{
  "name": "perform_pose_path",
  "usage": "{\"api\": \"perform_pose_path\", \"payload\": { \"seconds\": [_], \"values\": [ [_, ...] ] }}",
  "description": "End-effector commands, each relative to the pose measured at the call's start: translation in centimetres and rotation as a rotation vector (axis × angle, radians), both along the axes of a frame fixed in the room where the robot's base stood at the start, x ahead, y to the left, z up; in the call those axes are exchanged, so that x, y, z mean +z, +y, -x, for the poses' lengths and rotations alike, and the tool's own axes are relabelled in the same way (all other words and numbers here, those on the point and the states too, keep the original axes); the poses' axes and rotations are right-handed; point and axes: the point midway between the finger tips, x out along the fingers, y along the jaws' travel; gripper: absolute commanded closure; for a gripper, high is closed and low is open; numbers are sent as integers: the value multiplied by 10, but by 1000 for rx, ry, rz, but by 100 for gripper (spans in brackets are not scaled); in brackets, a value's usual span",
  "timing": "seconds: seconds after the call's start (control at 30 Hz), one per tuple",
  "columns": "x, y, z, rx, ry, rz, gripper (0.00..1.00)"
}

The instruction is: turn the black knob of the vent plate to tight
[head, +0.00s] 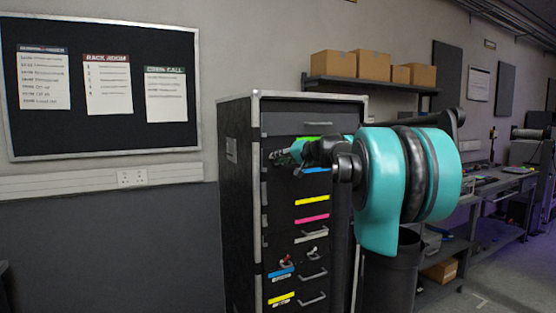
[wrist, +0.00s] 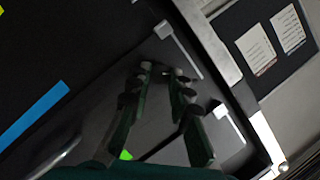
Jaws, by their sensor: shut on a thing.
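My gripper (head: 283,156) is at the upper left of the rack's front in the head view. In the wrist view its fingers (wrist: 163,72) close around a small dark thing, which I take to be the black knob (wrist: 166,71). The fingers hide most of it, and I cannot read its turn position. A dark grey panel (wrist: 105,112) lies behind the fingertips in the wrist view and appears to be the vent plate. In the head view my gripper and arm cover the knob.
The black rack (head: 238,210) has drawers with coloured labels and pale handles. Small red and dark fittings (head: 287,260) stick out lower down. A notice board (head: 105,85) hangs at left. Boxes (head: 370,65) sit on a shelf behind. A dark bin (head: 390,275) stands below my arm.

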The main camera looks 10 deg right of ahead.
Motion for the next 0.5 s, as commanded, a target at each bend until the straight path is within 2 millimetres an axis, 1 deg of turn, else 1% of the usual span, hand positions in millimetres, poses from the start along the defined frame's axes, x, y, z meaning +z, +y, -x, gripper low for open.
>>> {"api": "perform_pose_path", "payload": {
  "seconds": [0.5],
  "values": [
    [-6,-3,-1,0,151,-466,100]
  ]
}}
